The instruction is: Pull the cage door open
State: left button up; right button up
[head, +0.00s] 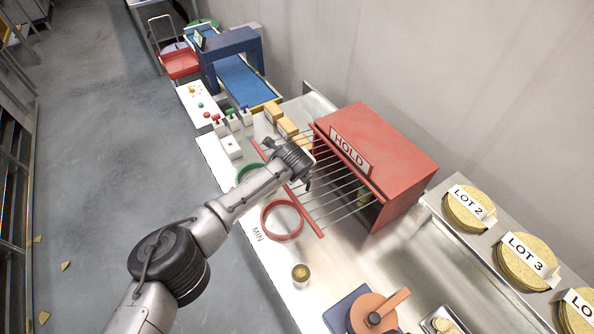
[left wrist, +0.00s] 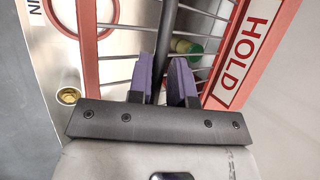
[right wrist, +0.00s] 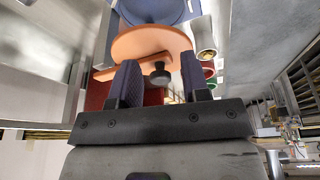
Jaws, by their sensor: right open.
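The cage is a red box (head: 385,140) labelled HOLD. Its door (head: 312,222) has a red outer bar and grey rods, and the rods stretch between that bar and the box. My left gripper (head: 298,165) is over the door's rods, close to the box front. In the left wrist view its fingers (left wrist: 163,70) are close together on either side of a dark bar (left wrist: 167,30), which looks like the door handle. My right gripper (right wrist: 160,75) shows only in its wrist view, open, with an orange lid (right wrist: 150,43) beyond its fingers.
A green and yellow piece (head: 365,194) is partly visible inside the box. A red ring (head: 264,224) and a small brass cup (head: 301,273) are on the table near the door. Gold discs (head: 466,207) stand at right; a blue conveyor (head: 240,80) is at the back.

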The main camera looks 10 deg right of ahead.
pick_arm(q)
jog(key=shift+o, duration=0.7)
jog(key=shift+d+r, duration=0.2)
jog(key=shift+d, duration=0.35)
jog(key=shift+o, duration=1.2)
jog(key=shift+f, duration=0.1)
jog(key=shift+a, duration=0.1)
pick_arm(e)
jog(key=shift+w+d+r, duration=0.1)
jog(key=shift+w+d, duration=0.1)
jog(key=shift+d, duration=0.1)
pick_arm(q)
jog(key=shift+a, duration=0.1)
jog(key=b+v, duration=0.2)
jog(key=v, duration=1.1)
jog(key=shift+s+r, duration=0.15)
jog(key=shift+r, duration=0.25)
pick_arm(e)
jog(key=shift+f, duration=0.95)
jog(key=shift+d, duration=0.1)
